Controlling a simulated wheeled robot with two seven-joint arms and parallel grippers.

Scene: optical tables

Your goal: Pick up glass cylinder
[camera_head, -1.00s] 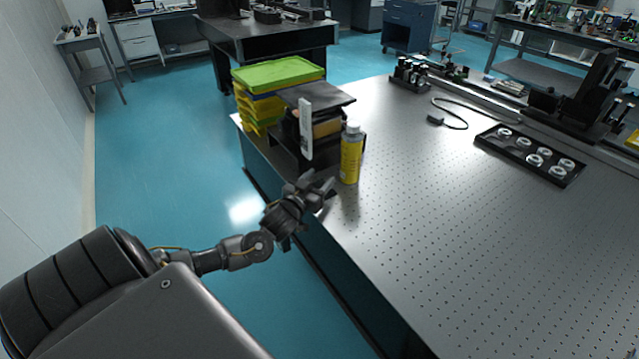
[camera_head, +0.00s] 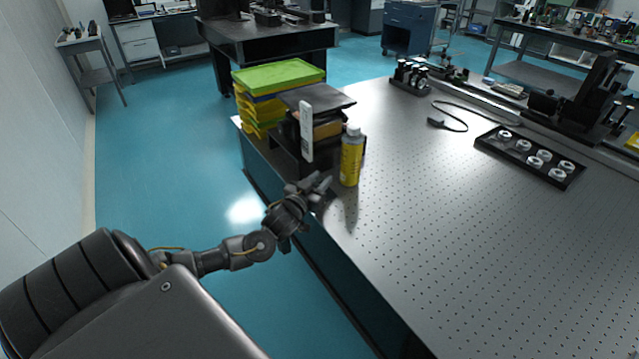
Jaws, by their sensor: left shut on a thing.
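My left gripper (camera_head: 320,184) is at the near left edge of the perforated optical table (camera_head: 470,240), low over its top and just left of a yellow bottle. Its fingers are closed together on something small. I take this to be the glass cylinder, but it is hidden or too small and clear to make out between the fingers. Whether it touches the table cannot be told. My right gripper is not in view.
The yellow bottle (camera_head: 351,160) with a pale cap stands close to the gripper. Behind are a black stand (camera_head: 318,95) with a white upright item (camera_head: 306,132) and stacked green and yellow trays (camera_head: 278,74). A black tray (camera_head: 530,155) of round parts lies right. The table's middle is clear.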

